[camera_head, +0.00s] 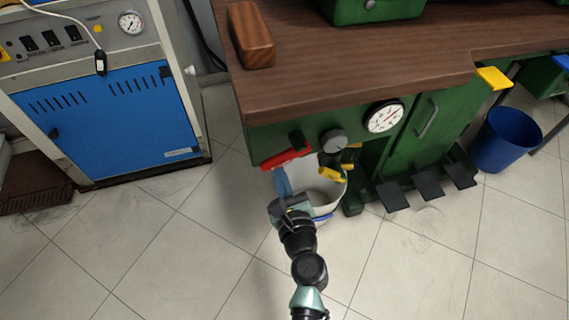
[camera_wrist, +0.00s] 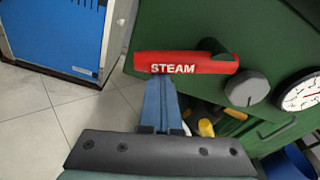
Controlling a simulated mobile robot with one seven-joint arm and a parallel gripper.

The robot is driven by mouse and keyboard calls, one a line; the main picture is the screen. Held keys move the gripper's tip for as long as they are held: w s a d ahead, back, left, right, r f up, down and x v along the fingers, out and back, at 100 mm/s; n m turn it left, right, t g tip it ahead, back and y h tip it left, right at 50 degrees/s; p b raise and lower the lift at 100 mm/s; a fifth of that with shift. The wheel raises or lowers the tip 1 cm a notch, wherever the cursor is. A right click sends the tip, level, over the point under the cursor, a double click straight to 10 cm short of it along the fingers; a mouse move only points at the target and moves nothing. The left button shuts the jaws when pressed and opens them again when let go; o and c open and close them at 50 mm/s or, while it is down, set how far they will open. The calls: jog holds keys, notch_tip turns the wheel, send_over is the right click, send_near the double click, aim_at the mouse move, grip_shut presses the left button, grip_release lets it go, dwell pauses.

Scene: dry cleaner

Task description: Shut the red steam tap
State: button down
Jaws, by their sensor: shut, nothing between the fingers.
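The red steam tap (camera_head: 285,158) is a long red lever on the green front of the press table, below the brown top. In the wrist view its handle (camera_wrist: 187,63), lettered "STEAM", lies nearly level across the picture. My gripper (camera_head: 280,172) is shut and empty. In the wrist view its blue fingers (camera_wrist: 159,84) point at the lower edge of the handle, just below the lettering. The fingertips look very close to the handle; I cannot tell whether they touch it. The tap's mount is partly hidden behind the handle.
Right of the tap are a grey knob (camera_head: 334,141), a gauge (camera_head: 385,117) and a yellow handle (camera_head: 333,174). A white bucket (camera_head: 327,190) stands below, partly behind my gripper. Black pedals (camera_head: 428,186) stick out at right. The tiled floor at left is clear.

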jog(key=r+m+p, duration=0.1)
jog(key=p, duration=0.1)
jog(key=a+r+m+p, duration=0.1)
jog(key=m+p, duration=0.1)
jog(key=shift+s+r, duration=0.15)
jog(key=shift+r, duration=0.2)
jog(key=shift+d+r+m+y+p, duration=0.1)
jog(key=shift+r+m+y+p, duration=0.25)
jog(key=shift+r+m+p, duration=0.75)
jog(key=shift+d+r+m+y+p, duration=0.1)
jog(key=shift+r+m+y+p, duration=0.35)
jog(key=shift+m+p, duration=1.35)
jog(key=shift+r+m+y+p, duration=0.3)
jog(key=shift+r+m+p, duration=0.45)
jog(key=shift+m+p, duration=0.7)
jog(key=shift+p, duration=0.3)
jog(key=shift+f, duration=0.1)
